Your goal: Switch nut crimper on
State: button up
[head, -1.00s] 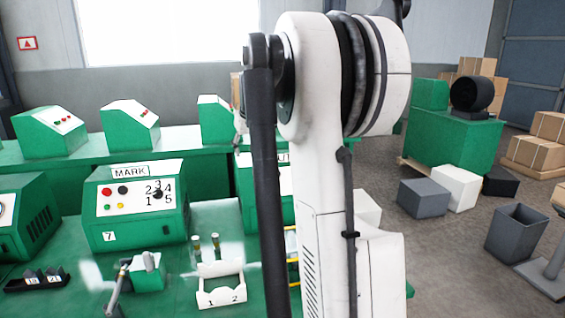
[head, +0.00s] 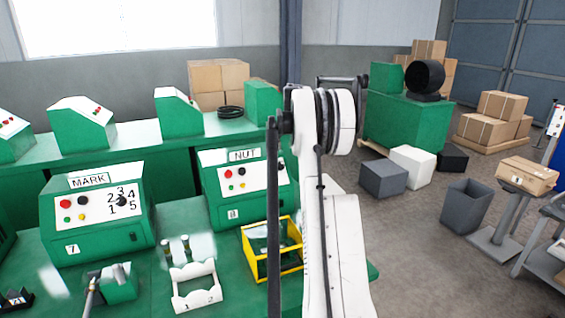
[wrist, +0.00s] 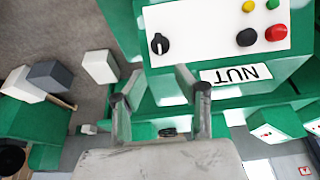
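The nut crimper (head: 214,190) is a green box with a NUT label (head: 245,155), standing on the green bench right of the MARK box. Its white panel carries red, yellow, green and black buttons and a black rotary knob partly hidden by my arm. The wrist view shows this panel upside down. There the knob (wrist: 159,44) is at the panel's left, the black button (wrist: 246,37) and red button (wrist: 276,33) at right, with green (wrist: 248,6) and yellow (wrist: 272,4) at the top edge. My gripper (wrist: 160,71) is open and empty, its fingertips appearing just below the knob; contact is not visible.
The MARK crimper (head: 95,210) stands left of the nut crimper. A yellow-framed bin (head: 257,269) and a white numbered holder (head: 196,296) sit in front on the bench. Grey and white blocks (head: 412,164) stand on the floor to the right.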

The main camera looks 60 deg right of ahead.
aim_at(281, 162)
jog(key=p+x, duration=0.1)
jog(key=x, duration=1)
jog(key=shift+f, duration=0.15)
grip_shut()
